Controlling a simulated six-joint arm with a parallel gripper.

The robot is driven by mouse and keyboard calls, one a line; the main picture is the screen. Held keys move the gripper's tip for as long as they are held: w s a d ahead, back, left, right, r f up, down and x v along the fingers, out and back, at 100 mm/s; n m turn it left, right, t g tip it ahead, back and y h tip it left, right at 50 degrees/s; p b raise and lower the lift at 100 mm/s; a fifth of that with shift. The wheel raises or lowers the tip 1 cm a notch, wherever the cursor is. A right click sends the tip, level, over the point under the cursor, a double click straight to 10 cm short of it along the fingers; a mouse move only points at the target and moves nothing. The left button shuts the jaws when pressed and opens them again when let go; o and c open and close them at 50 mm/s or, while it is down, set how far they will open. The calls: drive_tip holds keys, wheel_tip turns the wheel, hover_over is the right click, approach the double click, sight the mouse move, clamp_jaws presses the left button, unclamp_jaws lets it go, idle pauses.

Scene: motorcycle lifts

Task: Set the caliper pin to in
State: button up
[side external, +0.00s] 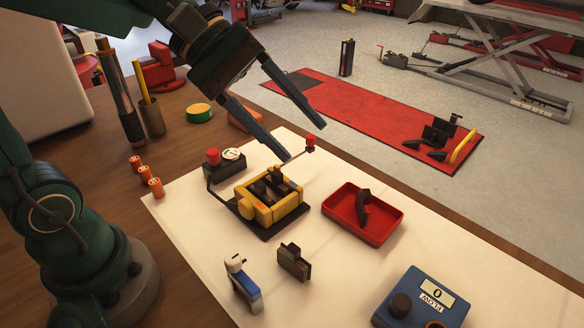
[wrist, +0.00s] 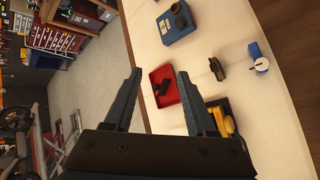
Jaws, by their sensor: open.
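A yellow brake caliper (side external: 248,208) sits on a dark base on the white mat. A thin rod with a red knob (side external: 310,141) stands at its upper right, and its link to the caliper is partly hidden by a finger. I cannot tell which part is the caliper pin or how far in it is. My gripper (side external: 306,141) is open and empty above the caliper's far side, with the red knob appearing between its fingertips. In the wrist view, part of the caliper (wrist: 228,123) shows beside the right finger of my gripper (wrist: 159,72).
A red tray (side external: 386,226) with a dark piece lies right of the caliper. A black box with a red button (side external: 213,156) is behind left. A dark block (side external: 294,262), a blue-white tool (side external: 243,283) and a blue display box (side external: 420,298) stand nearer. Clear mat lies between them.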

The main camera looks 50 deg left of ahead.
drive_tip(key=w+a+n+t+h, duration=0.1)
drive_tip(key=w+a+n+h, duration=0.1)
drive_tip(key=w+n, duration=0.35)
drive_tip(key=n+t, duration=0.4)
drive_tip(key=n, duration=0.4)
hover_over(310, 136)
drive_tip(key=s, duration=0.3)
wheel_tip(310, 136, down, 8)
drive_tip(key=a+f, duration=0.1)
drive_tip(key=f, duration=0.1)
drive_tip(key=a+f+n, duration=0.1)
drive_tip(key=f+n+y, duration=0.1)
drive_tip(key=f, duration=0.1)
drive_tip(key=shift+a+f, duration=0.35)
drive_tip(key=shift+a, duration=0.05)
drive_tip(key=shift+x, duration=2.3)
drive_tip(key=shift+w+r, duration=0.1)
clamp_jaws()
